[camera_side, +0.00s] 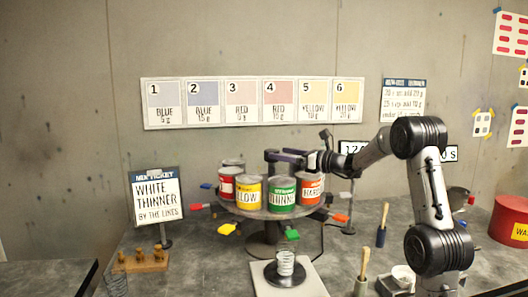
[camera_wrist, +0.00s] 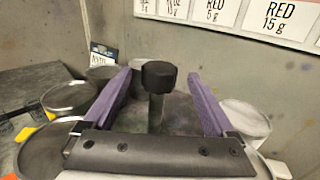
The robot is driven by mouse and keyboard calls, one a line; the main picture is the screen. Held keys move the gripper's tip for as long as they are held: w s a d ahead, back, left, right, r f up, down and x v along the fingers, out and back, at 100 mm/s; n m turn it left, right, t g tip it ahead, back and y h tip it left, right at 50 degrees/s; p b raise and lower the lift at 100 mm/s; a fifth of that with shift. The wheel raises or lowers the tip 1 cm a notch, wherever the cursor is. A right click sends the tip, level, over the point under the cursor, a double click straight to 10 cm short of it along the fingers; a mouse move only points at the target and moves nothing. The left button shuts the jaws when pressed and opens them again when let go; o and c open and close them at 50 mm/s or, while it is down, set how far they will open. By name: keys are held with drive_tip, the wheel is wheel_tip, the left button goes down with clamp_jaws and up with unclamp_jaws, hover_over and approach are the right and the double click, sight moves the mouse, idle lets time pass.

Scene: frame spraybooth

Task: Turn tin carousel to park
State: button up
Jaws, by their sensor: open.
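The tin carousel (camera_side: 263,214) is a round grey turntable on a dark pedestal, with coloured tabs around its rim. It carries several tins, among them a yellow tin (camera_side: 248,192), a green thinner tin (camera_side: 282,196) and a red-orange tin (camera_side: 311,188). A black knob on a post (camera_wrist: 160,76) stands up from its middle in the wrist view. My gripper (camera_side: 284,156) is above the tins, reaching in from the right. Its purple fingers are open, with the knob between them and a gap on each side. I cannot make out a park mark.
A mix ticket sign (camera_side: 157,203) stands left of the carousel, with a wooden block of pegs (camera_side: 140,260) in front. Brushes (camera_side: 381,226) and a red tin (camera_side: 510,220) are at the right.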

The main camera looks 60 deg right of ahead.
drive_tip(key=w, duration=0.7)
drive_tip(key=shift+w, duration=0.35)
clamp_jaws()
